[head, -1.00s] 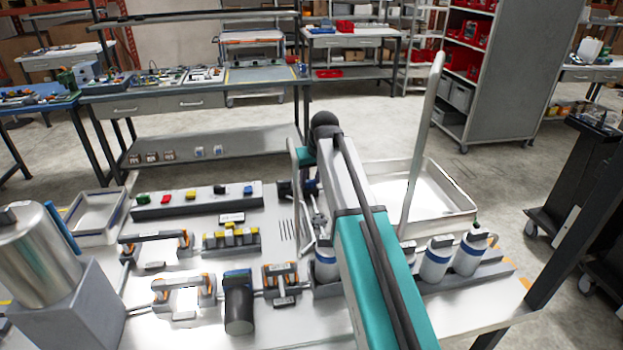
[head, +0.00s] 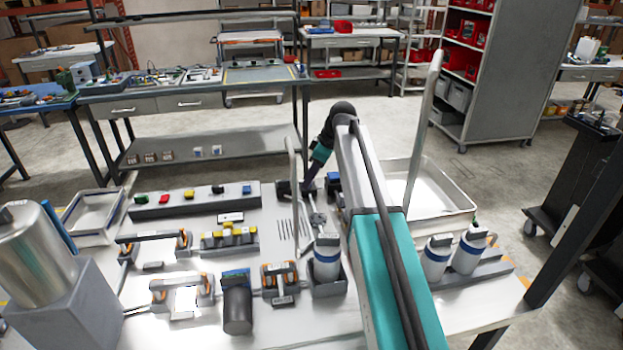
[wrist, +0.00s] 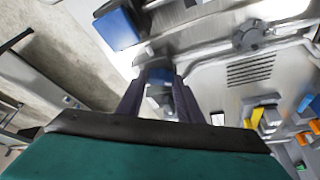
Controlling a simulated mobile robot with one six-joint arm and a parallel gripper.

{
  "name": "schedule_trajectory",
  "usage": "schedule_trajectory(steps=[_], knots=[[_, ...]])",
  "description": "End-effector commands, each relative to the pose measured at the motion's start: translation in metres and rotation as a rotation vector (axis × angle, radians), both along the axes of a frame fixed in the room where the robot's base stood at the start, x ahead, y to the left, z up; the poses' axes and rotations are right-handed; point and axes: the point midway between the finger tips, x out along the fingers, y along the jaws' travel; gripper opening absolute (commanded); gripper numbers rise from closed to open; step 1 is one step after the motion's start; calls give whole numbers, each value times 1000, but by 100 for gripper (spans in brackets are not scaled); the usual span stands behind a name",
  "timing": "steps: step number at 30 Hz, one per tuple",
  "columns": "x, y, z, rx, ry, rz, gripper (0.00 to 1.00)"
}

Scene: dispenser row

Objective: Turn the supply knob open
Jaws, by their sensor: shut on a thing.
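The supply knob (wrist: 158,77) shows in the wrist view as a small grey-blue piece between my two dark fingers. My gripper (wrist: 159,92) is shut on it, and the fingers hide much of its outline. In the head view my gripper (head: 308,188) reaches down to the back of the bench, at the dark block with the pipes. How far the knob is turned cannot be told. A separate round grey fitting (wrist: 250,37) sits on the pipe to the right in the wrist view.
A blue block (wrist: 117,30) is close to the left of my fingers. White bottles (head: 437,258), a tall upright post (head: 421,145) and a shallow tray (head: 455,202) stand near my arm. A row of coloured buttons (head: 192,197) lies left.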

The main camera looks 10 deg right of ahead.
Motion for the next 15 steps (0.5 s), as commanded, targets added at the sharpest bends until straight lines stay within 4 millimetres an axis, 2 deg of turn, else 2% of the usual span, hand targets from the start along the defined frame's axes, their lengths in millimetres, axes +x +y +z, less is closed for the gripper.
schedule_trajectory(steps=[15], knots=[[6, -1, 0, 1, -3, 431, 10]])
